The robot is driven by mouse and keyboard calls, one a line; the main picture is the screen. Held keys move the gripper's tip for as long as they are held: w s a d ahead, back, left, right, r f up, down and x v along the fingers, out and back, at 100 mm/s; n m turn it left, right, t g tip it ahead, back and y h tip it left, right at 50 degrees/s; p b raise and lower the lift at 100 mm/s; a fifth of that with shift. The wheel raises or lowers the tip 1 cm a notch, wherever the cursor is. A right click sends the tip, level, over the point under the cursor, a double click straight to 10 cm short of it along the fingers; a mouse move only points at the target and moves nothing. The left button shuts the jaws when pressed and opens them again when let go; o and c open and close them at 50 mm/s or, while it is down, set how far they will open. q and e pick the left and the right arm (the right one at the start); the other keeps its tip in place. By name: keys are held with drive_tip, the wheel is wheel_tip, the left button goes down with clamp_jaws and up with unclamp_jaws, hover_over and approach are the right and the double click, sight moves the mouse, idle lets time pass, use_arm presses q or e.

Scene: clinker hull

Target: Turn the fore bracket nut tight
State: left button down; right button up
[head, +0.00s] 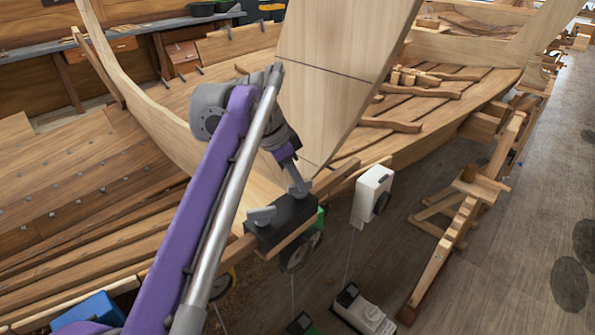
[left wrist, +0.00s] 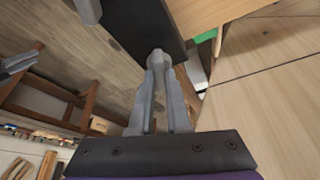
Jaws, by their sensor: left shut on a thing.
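A black bracket plate (head: 283,222) lies at the lower edge of the pale hull planking, and it also shows in the left wrist view (left wrist: 130,25). One grey fitting (head: 262,216) stands on its left part and shows at the top left of the left wrist view (left wrist: 89,9). My left gripper (head: 298,188) reaches down to the plate's other end. In the left wrist view its fingers (left wrist: 159,58) meet on a small grey nut, which they mostly hide. My right gripper is not in view.
A tall pale plank (head: 335,75) rises close behind my left gripper. A white box with a black knob (head: 373,193) is right of the bracket. A wooden trestle (head: 465,215) stands further right. The floor (head: 520,250) at the right is mostly clear.

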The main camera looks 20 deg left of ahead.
use_arm(q)
drive_tip(key=shift+r+m+h+p, duration=0.1)
drive_tip(key=shift+m+h+p, duration=0.3)
drive_tip(key=shift+m, duration=0.4)
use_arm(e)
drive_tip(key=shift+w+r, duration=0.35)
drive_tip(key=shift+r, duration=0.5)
use_arm(q)
drive_tip(key=c, duration=0.9)
unclamp_jaws()
drive_tip(key=p+v, duration=0.1)
drive_tip(key=v, duration=0.9)
drive_tip(key=shift+w+r, duration=0.1)
drive_tip(key=shift+r, duration=0.3)
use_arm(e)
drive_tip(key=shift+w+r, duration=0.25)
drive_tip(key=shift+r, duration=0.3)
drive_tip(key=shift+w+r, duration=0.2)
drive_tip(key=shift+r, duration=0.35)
